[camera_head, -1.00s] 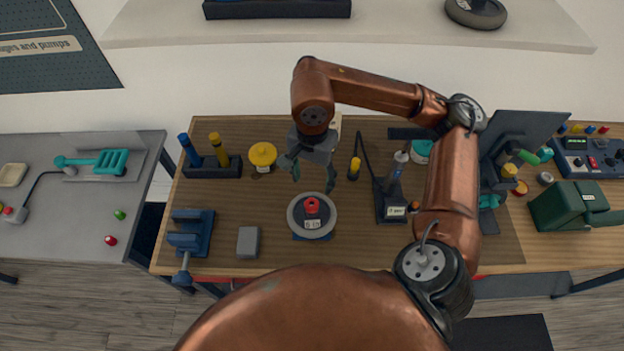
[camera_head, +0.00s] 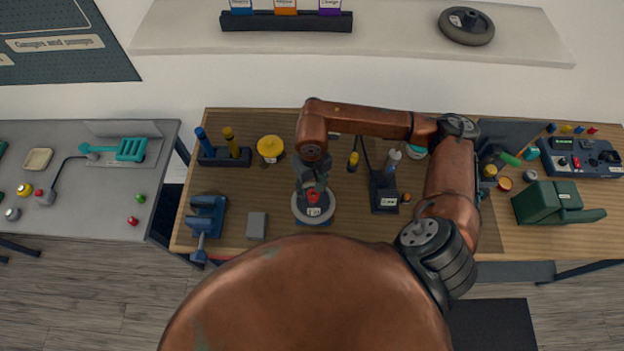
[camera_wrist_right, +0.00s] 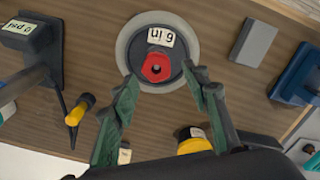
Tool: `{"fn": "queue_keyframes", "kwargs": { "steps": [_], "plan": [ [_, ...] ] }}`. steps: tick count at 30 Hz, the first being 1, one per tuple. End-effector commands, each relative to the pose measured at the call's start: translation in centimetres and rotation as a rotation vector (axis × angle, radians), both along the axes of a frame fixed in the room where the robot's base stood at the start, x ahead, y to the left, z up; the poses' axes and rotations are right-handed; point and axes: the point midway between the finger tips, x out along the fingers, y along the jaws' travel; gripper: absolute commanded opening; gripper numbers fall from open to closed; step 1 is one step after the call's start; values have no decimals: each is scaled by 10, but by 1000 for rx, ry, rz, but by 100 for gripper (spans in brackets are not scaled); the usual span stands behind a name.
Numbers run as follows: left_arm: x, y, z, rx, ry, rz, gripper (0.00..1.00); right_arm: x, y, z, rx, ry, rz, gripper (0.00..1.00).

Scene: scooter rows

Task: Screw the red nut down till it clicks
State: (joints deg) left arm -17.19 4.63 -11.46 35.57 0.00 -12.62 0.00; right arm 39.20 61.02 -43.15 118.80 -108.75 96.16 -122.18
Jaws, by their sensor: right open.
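The red nut (camera_head: 313,196) sits at the centre of a round grey-rimmed wheel (camera_head: 328,212) on the wooden bench. In the right wrist view the red nut (camera_wrist_right: 156,68) has a dark hole in its middle, and a white label reading "6 in" lies beside it on the wheel (camera_wrist_right: 122,52). My right gripper (camera_head: 313,187) is above the wheel, close to the nut. In the right wrist view its two green-padded fingers (camera_wrist_right: 163,78) are spread apart, one on each side of the nut, with nothing held. Whether they touch the nut cannot be told. My left gripper is out of view.
A blue vise (camera_head: 207,216) and a grey block (camera_head: 256,226) are left of the wheel. A yellow-capped pot (camera_head: 270,148) and a screwdriver rack (camera_head: 224,157) stand behind. A pump stand (camera_head: 384,192) and a yellow-handled tool (camera_head: 353,161) are to the right.

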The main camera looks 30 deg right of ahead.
Motion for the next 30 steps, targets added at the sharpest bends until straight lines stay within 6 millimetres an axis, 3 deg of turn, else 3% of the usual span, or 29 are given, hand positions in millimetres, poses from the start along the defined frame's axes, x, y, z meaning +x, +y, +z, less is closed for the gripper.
{"fn": "queue_keyframes", "kwargs": {
  "steps": [9,19,30],
  "plan": [
    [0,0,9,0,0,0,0,-1,0,-33,1,1,0,43],
    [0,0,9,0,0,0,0,0,0,-36,1,0,0,42],
    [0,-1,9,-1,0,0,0,0,1,-36,4,-1,1,16]
  ]
}}
